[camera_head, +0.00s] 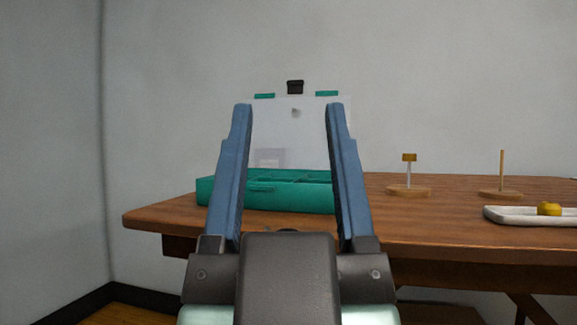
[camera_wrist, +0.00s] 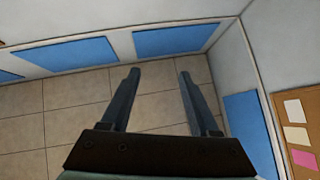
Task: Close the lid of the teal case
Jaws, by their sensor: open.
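The teal case (camera_head: 262,196) sits on the wooden table, partly hidden behind my gripper's fingers. A pale, see-through lid (camera_head: 305,135) stands up from the back of the case, so the case is open. Teal tabs (camera_head: 264,96) and a dark latch (camera_head: 295,87) show along the lid's upper edge. My gripper (camera_head: 290,106) is open and empty, in front of the case in the head view, with the lid seen between its two blue fingers. In the wrist view my gripper (camera_wrist: 158,74) points over tiled floor, and the case is not in that view.
The wooden table (camera_head: 430,228) carries two wooden stands on round bases, one with a yellow-brown top (camera_head: 409,157) and one with a plain peg (camera_head: 502,168). A white tray (camera_head: 500,214) with a yellow item (camera_head: 549,208) lies at the right. The wrist view shows a cork board (camera_wrist: 300,125).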

